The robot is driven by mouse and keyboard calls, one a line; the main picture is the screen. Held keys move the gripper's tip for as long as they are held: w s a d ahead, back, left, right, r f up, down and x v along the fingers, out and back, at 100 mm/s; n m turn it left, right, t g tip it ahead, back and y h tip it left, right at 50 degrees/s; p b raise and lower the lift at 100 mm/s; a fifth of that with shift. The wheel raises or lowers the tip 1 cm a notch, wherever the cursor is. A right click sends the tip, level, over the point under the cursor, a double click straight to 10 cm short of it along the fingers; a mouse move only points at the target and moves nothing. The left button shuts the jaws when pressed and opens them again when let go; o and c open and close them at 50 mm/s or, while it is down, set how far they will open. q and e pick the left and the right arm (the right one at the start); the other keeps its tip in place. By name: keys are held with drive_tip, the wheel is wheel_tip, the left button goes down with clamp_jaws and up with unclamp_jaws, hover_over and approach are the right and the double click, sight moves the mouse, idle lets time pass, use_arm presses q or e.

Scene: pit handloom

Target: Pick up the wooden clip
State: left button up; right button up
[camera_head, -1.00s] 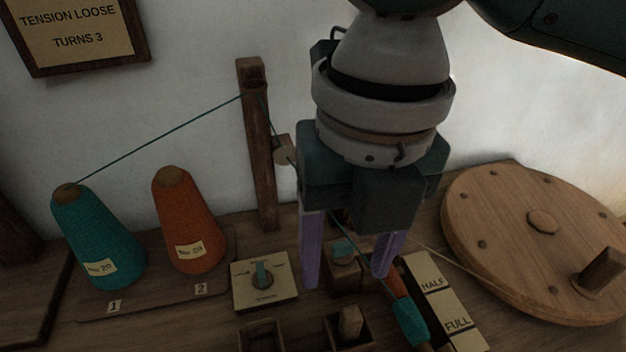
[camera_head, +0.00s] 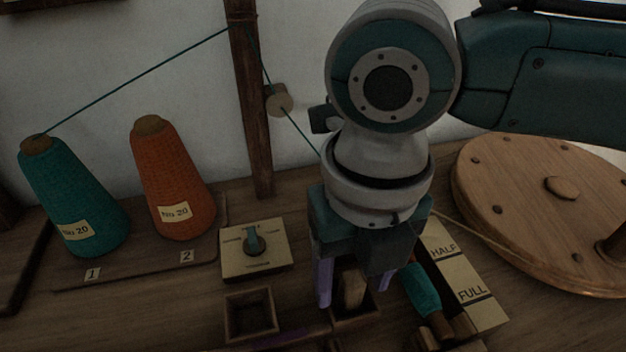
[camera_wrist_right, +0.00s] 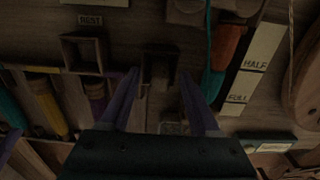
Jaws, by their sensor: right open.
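The wooden clip (camera_head: 352,289) is a small pale-brown piece standing in a dark square holder on the bench. In the right wrist view the clip (camera_wrist_right: 160,76) is dim and lies between the fingers. My right gripper (camera_head: 355,297) points down over the holder, its two purple fingers apart on either side of the clip. In the wrist view my right gripper (camera_wrist_right: 159,74) is open, with gaps beside the clip. I cannot tell whether the fingertips are level with it. My left gripper is not in view.
An empty square holder (camera_head: 250,316) is left of the clip, below a dial plate (camera_head: 278,258). A teal-wound bobbin (camera_head: 422,290) and a HALF/FULL gauge (camera_head: 468,280) are close on the right. A wooden wheel (camera_head: 520,220), teal cone (camera_head: 75,205) and orange cone (camera_head: 172,190) stand farther out.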

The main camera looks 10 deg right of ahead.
clamp_jaws()
idle(0.5)
